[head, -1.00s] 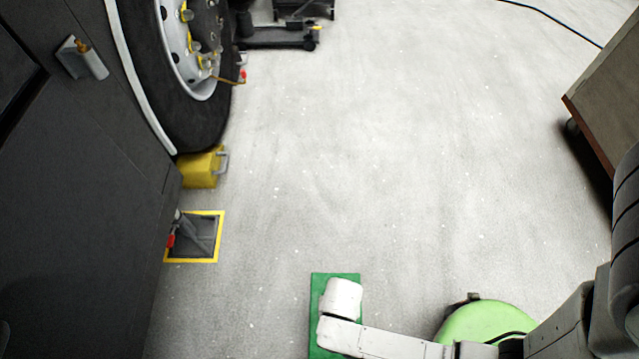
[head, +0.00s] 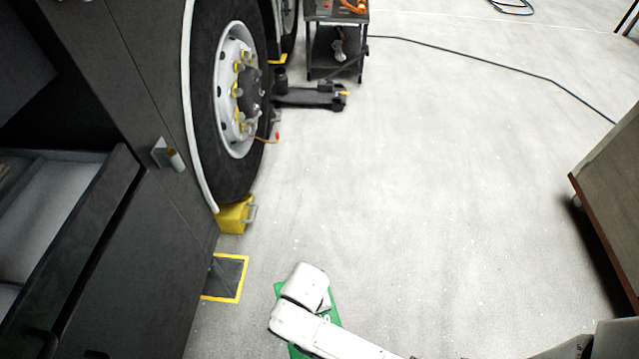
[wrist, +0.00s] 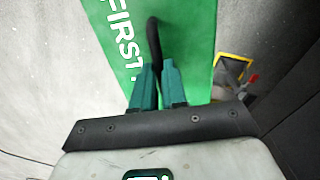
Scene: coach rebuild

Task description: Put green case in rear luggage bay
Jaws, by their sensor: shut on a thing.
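The green case (head: 332,309) shows in the head view, partly hidden under my white arm at the bottom middle. In the wrist view the case (wrist: 199,55) has white lettering reading "FIRST" and a black handle (wrist: 154,40). My gripper (wrist: 157,72) is shut on this handle, its two teal fingers on either side. An open bay with a pale grey inside (head: 50,205) shows in the dark coach side at the left of the head view, with a black edge in front. Whether it is the rear bay I cannot tell. The case is outside it, to its right.
A coach wheel (head: 235,95) with a yellow chock (head: 236,214) stands beyond the bay. A yellow-edged dark floor patch (head: 228,278) lies beside the coach. A jack (head: 312,95) and tool cart (head: 337,40) are farther back. A brown-edged cabinet (head: 612,190) is at right. The middle floor is clear.

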